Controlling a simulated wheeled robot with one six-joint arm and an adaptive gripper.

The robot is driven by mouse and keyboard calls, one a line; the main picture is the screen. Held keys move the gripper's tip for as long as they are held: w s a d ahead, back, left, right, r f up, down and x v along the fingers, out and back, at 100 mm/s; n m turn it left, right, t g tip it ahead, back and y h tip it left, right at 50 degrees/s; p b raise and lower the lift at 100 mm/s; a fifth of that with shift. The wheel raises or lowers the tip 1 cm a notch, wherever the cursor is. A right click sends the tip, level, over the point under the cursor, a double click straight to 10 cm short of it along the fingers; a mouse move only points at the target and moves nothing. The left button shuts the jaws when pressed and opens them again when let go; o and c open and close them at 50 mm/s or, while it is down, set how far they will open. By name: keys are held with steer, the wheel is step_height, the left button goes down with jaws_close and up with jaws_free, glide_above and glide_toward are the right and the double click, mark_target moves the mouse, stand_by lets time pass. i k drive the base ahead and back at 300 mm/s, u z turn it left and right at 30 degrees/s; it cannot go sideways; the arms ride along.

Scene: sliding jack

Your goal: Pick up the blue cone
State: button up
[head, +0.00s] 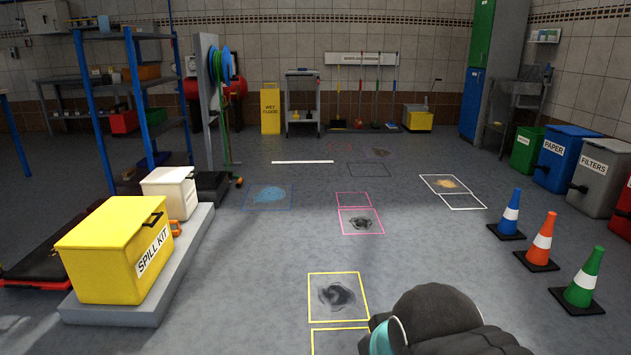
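The blue cone (510,214) stands upright on the floor at the right in the head view. It has a white band and a dark square base, and it is the farthest of three cones in a row. The orange cone (541,240) and the green cone (583,280) stand nearer, each with a white band, apart from it. A dark rounded part of my arm with a teal ring shows at the bottom, left of the cones. My gripper's fingers do not show.
Bins, including a blue paper bin (562,157) and a grey filters bin (600,175), stand behind the cones. A yellow spill kit box (105,255) sits on a low platform at left. Floor between is mostly clear, with painted squares (339,297) and dark stains.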

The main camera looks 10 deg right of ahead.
mark_target(507, 229)
steer(key=z, duration=0.2)
steer(key=i, duration=1.8)
steer(key=z, duration=0.8)
steer(key=i, duration=1.95)
steer(key=z, duration=0.85)
steer(key=i, duration=1.7)
steer(key=z, duration=0.35)
